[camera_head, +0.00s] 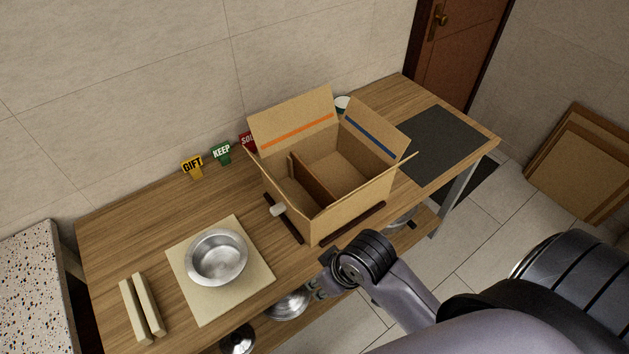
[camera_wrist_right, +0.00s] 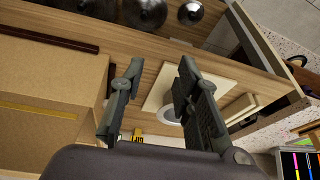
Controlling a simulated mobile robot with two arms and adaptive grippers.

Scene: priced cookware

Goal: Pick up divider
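A dark brown divider panel (camera_head: 313,182) stands upright inside the open cardboard box (camera_head: 352,197) and splits it into two compartments. The box stands on the wooden table, and its side also shows at the left of the right wrist view (camera_wrist_right: 50,85). My right gripper (camera_head: 323,286) is at the table's front edge, in front of the box and apart from the divider. In the right wrist view its two fingers (camera_wrist_right: 160,70) are spread with nothing between them. The divider cannot be made out in that view. My left gripper is not in view.
A steel bowl (camera_head: 217,259) sits on a beige mat (camera_head: 252,291) left of the box, with two pale bars (camera_head: 142,305) beyond. Dark rails (camera_head: 286,222) lie beside the box. Small signs (camera_head: 193,167) stand at the back. A dark mat (camera_head: 440,145) lies clear at right.

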